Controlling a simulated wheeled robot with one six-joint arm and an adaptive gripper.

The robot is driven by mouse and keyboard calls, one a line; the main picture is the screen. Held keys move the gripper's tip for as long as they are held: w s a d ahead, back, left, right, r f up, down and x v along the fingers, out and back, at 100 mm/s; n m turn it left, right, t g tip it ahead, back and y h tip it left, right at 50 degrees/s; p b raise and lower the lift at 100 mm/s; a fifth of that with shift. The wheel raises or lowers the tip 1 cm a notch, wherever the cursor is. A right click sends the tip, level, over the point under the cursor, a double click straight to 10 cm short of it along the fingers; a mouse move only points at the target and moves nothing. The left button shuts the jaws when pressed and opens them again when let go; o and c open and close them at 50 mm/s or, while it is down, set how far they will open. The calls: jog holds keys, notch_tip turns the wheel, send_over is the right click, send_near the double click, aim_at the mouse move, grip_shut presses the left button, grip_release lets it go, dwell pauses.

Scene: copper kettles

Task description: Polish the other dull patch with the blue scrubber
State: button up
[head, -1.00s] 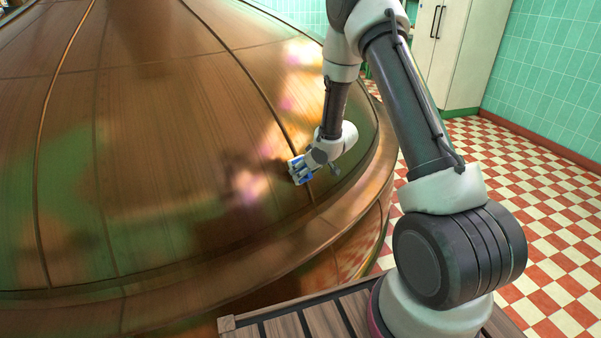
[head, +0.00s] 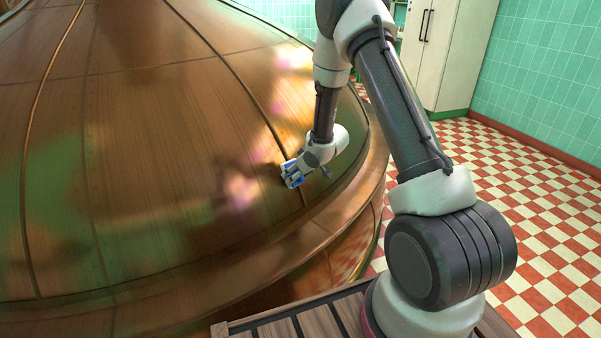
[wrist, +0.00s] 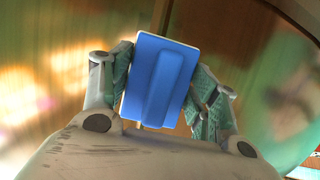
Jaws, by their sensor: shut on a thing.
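The copper kettle (head: 130,130) fills the left and middle of the head view, a wide dome with dark seams. My gripper (head: 293,174) is low on its right flank, by a seam. It is shut on the blue scrubber (wrist: 160,82), a flat blue block with a raised ridge, held between both fingers in the wrist view. The scrubber is at or very close to the copper; I cannot tell if it touches. The copper shows dark, greenish and bright blotches; I cannot separate a dull patch from reflections. The copper right under the scrubber is hidden.
The kettle's rim (head: 330,208) curves below my gripper. A slatted wooden platform (head: 300,322) is at the bottom. Red and cream checkered floor (head: 530,200) lies open at right, with a white cabinet (head: 455,50) and green tiled wall behind.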

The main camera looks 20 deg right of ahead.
aim_at(281, 183)
jog(key=shift+s+a, duration=0.3)
jog(key=shift+a, duration=0.5)
jog(key=shift+s+a, duration=0.3)
jog(key=shift+a, duration=0.45)
jog(key=shift+s+a, duration=0.3)
jog(key=shift+a, duration=0.5)
jog(key=shift+s+a, duration=0.45)
jog(key=shift+a, duration=0.45)
jog(key=shift+s+a, duration=0.4)
jog(key=shift+a, duration=0.5)
jog(key=shift+s+a, duration=0.45)
jog(key=shift+a, duration=0.45)
jog(key=shift+r, duration=0.1)
jog(key=s+d+r, duration=0.2)
jog(key=s+r, duration=0.1)
jog(key=s, duration=0.2)
jog(key=shift+d, duration=0.15)
jog(key=shift+s+d+r, duration=0.25)
jog(key=shift+s+r, duration=0.1)
jog(key=shift+s, duration=0.25)
jog(key=shift+s+d+r, duration=0.25)
jog(key=shift+s+r, duration=0.05)
jog(key=shift+s, duration=0.25)
